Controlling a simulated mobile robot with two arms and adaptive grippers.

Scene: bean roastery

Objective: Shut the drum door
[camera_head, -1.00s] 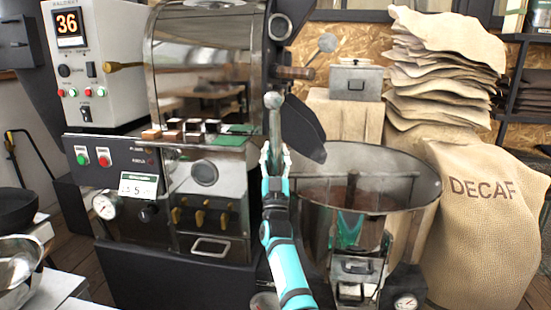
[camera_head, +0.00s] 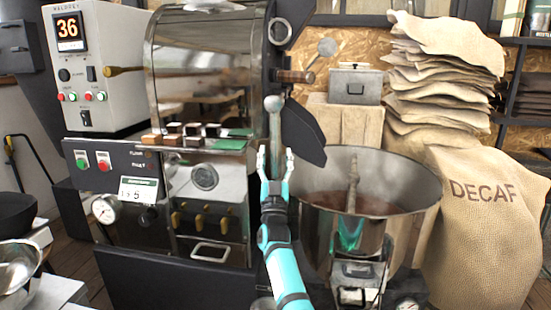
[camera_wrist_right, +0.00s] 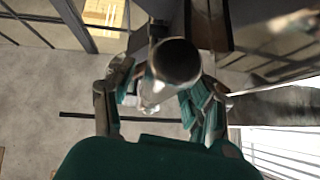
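The steel roaster drum housing (camera_head: 200,75) stands left of centre. A dark angled plate (camera_head: 303,133) hangs at its right side and looks like the drum door or its chute; I cannot tell how far open the door is. A metal lever with a ball knob (camera_head: 273,103) stands upright in front of that plate. My right gripper (camera_head: 275,156) points up, with its fingers apart on either side of the lever's lower rod. In the right wrist view the round knob (camera_wrist_right: 176,60) sits between the open fingers; contact cannot be told. My left gripper is not in view.
A round cooling bin (camera_head: 420,205) with brown contents and a stirrer stands just right of my arm. A control box (camera_head: 100,50) reads 36 at left. Stacked sacks (camera_head: 440,70) and a DECAF sack (camera_head: 485,230) fill the right. A metal bowl (camera_head: 15,265) is at lower left.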

